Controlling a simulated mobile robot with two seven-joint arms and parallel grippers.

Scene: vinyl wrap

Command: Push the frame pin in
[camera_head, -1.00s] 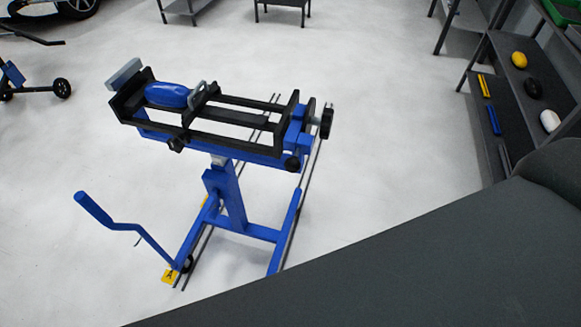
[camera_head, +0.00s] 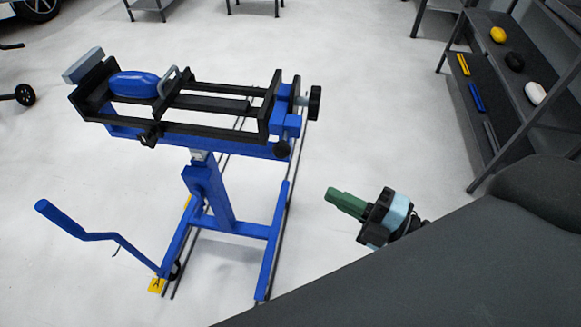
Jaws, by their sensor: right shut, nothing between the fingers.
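The blue and black frame stand (camera_head: 210,190) is upright on the floor left of centre, with a black rectangular frame (camera_head: 205,133) on top. A short grey pin with a round black knob (camera_head: 315,102) sticks out of the frame's right end. I cannot tell for certain whether this is the frame pin. My left gripper is not in view.
A blue oval block (camera_head: 134,85) and a grey loop handle (camera_head: 170,80) are on the frame's left part. A blue crank arm (camera_head: 85,230) sticks out lower left. A shelf (camera_head: 500,100) with small coloured items stands at the right.

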